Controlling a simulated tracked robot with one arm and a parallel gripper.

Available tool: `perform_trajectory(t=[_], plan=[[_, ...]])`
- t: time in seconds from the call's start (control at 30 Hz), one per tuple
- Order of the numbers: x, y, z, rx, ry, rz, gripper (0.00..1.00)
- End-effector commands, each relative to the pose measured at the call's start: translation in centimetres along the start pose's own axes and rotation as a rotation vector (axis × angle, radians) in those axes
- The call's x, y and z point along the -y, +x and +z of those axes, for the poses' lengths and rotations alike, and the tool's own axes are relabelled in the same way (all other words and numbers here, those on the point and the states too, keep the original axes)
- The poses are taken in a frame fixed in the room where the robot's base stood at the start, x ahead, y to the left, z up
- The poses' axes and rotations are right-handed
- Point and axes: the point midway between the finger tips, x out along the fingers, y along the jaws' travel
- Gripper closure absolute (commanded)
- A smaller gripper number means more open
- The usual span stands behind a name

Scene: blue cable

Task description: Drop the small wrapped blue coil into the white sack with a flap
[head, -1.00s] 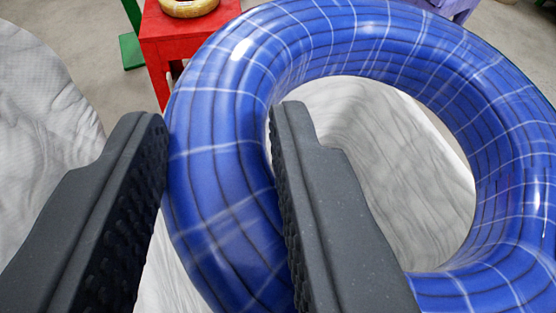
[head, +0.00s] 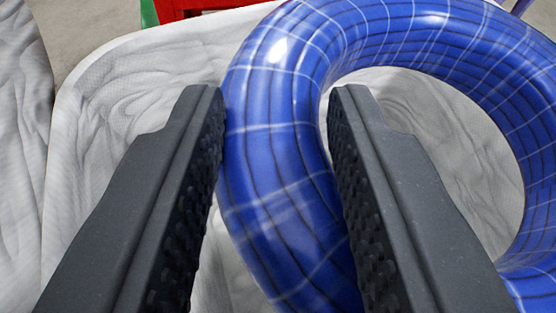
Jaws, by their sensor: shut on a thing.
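The blue coil (head: 283,165) is a thick glossy ring with pale and dark wrap lines, close to the camera on the right. My gripper (head: 277,92) is shut on the left side of the ring, with one finger outside it and one through its hole. The white sack (head: 105,105) is wrinkled cloth and fills the view behind and below the coil. Its cloth also shows through the ring's hole. A second stretch of white cloth (head: 18,150) at the left edge may be its flap; I cannot tell.
A red piece of furniture (head: 190,8) shows at the top edge, beyond the sack, with a bit of green (head: 148,12) beside it. Bare grey floor (head: 80,25) shows at the top left.

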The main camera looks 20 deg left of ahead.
Motion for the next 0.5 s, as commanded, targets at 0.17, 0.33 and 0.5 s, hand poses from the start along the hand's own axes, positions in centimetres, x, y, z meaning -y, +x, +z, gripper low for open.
perform_trajectory(t=[0.17, 0.33, 0.5], plan=[[-0.1, 0.3, 0.7, -0.002, -0.001, 0.001, 1.0], [-0.1, 0.9, 2.1, -0.002, -0.001, 0.001, 1.0], [-0.1, 1.6, 3.8, -0.002, -0.001, 0.002, 1.0]])
